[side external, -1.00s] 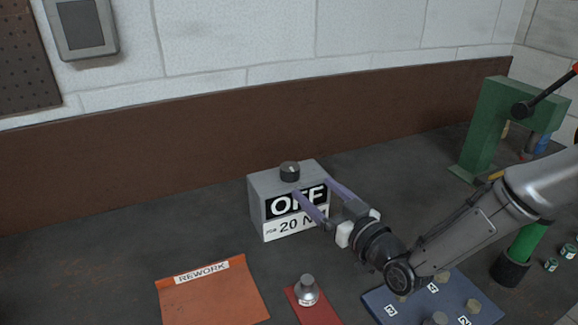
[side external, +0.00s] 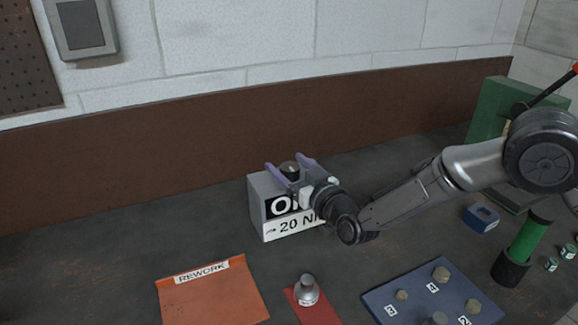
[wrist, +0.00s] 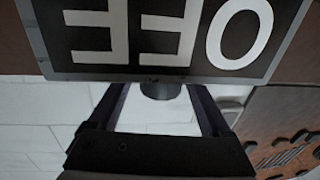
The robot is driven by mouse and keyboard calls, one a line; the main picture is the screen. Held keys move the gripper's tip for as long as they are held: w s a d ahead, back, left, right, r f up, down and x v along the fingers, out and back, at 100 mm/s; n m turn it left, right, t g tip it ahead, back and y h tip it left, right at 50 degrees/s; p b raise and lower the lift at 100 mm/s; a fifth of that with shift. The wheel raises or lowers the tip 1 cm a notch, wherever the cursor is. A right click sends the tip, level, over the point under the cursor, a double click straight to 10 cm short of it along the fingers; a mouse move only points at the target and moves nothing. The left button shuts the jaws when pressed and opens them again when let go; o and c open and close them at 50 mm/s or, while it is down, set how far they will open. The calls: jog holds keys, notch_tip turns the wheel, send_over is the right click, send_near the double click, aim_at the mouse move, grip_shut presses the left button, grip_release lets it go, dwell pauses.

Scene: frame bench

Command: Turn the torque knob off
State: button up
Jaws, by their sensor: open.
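The torque knob (side external: 290,169) is a short dark cylinder on top of a grey box (side external: 257,200). The box's front carries a black "OFF" label and a white "20 N" label, partly hidden by my gripper. My gripper (side external: 286,162) is open at the knob's height, with one purple finger on each side of it. I cannot tell whether either finger touches it. In the wrist view the picture is upside down; the knob (wrist: 160,91) shows beyond the box edge between the two fingers, under the large "OFF" letters.
An orange REWORK sheet (side external: 210,298) and a red mat with a metal weight-like piece (side external: 307,290) lie in front. A blue board with bolts (side external: 408,291) is at front right. A green press (side external: 490,110) and a green cylinder (side external: 526,240) stand right.

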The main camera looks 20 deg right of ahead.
grip_shut()
jog(key=shift+n+y, duration=0.5)
jog(key=shift+y, duration=0.6)
grip_release()
jog(key=v, duration=1.4)
jog(key=shift+r, duration=0.15)
jog(key=shift+w+a, duration=0.1)
